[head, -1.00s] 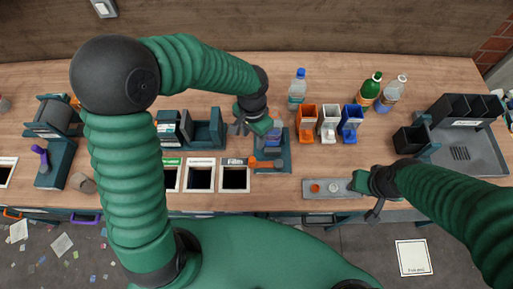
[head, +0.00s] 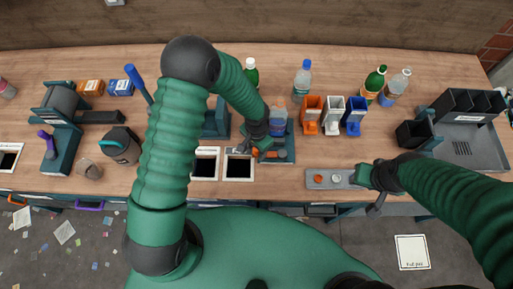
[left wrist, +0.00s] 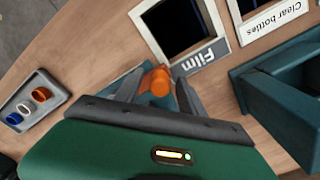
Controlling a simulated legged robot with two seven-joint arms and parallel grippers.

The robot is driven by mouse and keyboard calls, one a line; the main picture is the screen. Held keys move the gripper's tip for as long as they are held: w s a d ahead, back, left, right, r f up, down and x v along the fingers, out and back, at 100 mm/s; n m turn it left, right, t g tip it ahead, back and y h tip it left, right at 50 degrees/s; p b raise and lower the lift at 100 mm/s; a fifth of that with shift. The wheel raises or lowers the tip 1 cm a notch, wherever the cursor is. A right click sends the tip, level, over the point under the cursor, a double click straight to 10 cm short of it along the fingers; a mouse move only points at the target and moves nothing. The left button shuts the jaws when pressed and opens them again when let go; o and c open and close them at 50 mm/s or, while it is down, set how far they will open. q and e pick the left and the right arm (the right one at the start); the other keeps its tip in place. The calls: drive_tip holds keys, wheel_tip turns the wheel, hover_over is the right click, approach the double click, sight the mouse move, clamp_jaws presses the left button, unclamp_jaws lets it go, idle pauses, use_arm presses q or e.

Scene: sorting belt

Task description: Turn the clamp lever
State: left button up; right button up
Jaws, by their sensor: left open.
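The clamp's orange lever (head: 270,154) sits at the front of a teal fixture (head: 287,142). A clear bottle with an orange-red top (head: 278,114) stands in the fixture, partly hidden by my left arm. In the left wrist view the lever's rounded orange end (left wrist: 160,82) lies between the two fingers of my left gripper (left wrist: 158,86), which are apart on either side of it. In the head view this gripper (head: 258,152) is at the lever's left end. My right gripper (head: 375,207) hangs at the table's front edge, far right of the lever; its opening is unclear.
Framed openings (head: 239,168) lie left of the fixture, one marked Film in the wrist view. A grey strip with coloured discs (head: 331,178) lies to the right. Orange, white and blue bins (head: 333,113) and several bottles stand behind. A dark tray (head: 463,148) is far right.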

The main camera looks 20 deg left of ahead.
use_arm(q)
drive_tip(key=shift+w, duration=0.1)
drive_tip(key=c, duration=0.4)
clamp_jaws()
drive_tip(key=shift+w, duration=0.1)
idle(0.7)
